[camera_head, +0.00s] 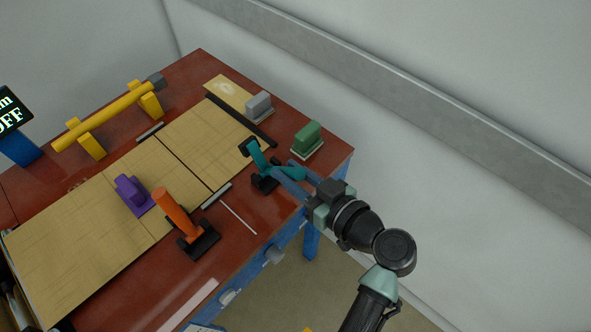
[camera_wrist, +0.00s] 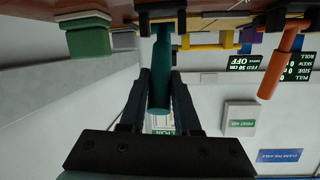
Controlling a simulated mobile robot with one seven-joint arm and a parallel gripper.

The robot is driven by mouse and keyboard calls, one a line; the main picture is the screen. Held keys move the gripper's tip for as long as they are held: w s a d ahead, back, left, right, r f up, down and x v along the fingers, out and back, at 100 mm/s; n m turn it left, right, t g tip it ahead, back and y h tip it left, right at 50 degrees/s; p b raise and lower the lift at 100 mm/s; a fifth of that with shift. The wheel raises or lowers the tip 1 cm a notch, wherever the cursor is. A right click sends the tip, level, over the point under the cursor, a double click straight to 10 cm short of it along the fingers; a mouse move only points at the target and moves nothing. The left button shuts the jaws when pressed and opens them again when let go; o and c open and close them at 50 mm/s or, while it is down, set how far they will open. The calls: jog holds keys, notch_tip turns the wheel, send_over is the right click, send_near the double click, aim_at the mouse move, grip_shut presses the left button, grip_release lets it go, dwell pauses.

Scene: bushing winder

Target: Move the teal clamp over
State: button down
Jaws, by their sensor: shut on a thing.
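The teal clamp (camera_head: 261,158) has a teal handle and a black base, and it stands at the right end of the red-brown table (camera_head: 245,237). My gripper (camera_head: 290,174) is at the clamp from the right and is shut on its teal part. In the wrist view, the clamp's teal handle (camera_wrist: 161,75) lies between the two dark fingers of my gripper (camera_wrist: 160,88). The wrist picture is upside down. I cannot tell whether the base touches the table.
An orange clamp (camera_head: 178,213) and a purple block (camera_head: 132,194) stand by the tan sheet (camera_head: 72,238). Green (camera_head: 307,137) and grey (camera_head: 258,105) blocks sit near the back right edge. A yellow roller (camera_head: 105,118) lies at the back left. A wall stands behind the table.

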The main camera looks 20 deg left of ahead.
aim_at(253, 143)
jog(key=a+r+h+p, duration=0.1)
jog(key=p, duration=0.1)
jog(key=a+r+g+h+p, duration=0.1)
jog(key=p, duration=0.1)
jog(key=shift+w+r, duration=0.35)
jog(key=shift+r, duration=0.05)
jog(key=a+h+p, duration=0.1)
jog(key=h+p, duration=0.1)
jog(key=w+a+r+g+h+p, duration=0.1)
jog(key=p, duration=0.2)
jog(key=shift+a+r+h, duration=0.1)
jog(key=shift+a+h, duration=0.25)
jog(key=shift+h, duration=0.05)
jog(key=a+h+p, duration=0.1)
jog(key=w+a+g+h+p, duration=0.1)
jog(key=h+p, duration=0.1)
jog(key=shift+a+n+g, duration=0.3)
jog(key=shift+w+a+f+g+h+p, duration=0.2)
jog(key=shift+a+f+h+p, duration=0.05)
jog(key=shift+a+h, duration=0.3)
jog(key=shift+w+a+f+g+h+p, duration=0.15)
jog(key=shift+a+f+g+h+p, duration=0.2)
jog(key=shift+h, duration=0.3)
jog(key=shift+r, duration=0.1)
jog(key=c, duration=0.6)
grip_release()
jog(key=shift+a, duration=0.1)
jog(key=b+v, duration=0.2)
jog(key=v, duration=1.1)
jog(key=shift+s, duration=0.1)
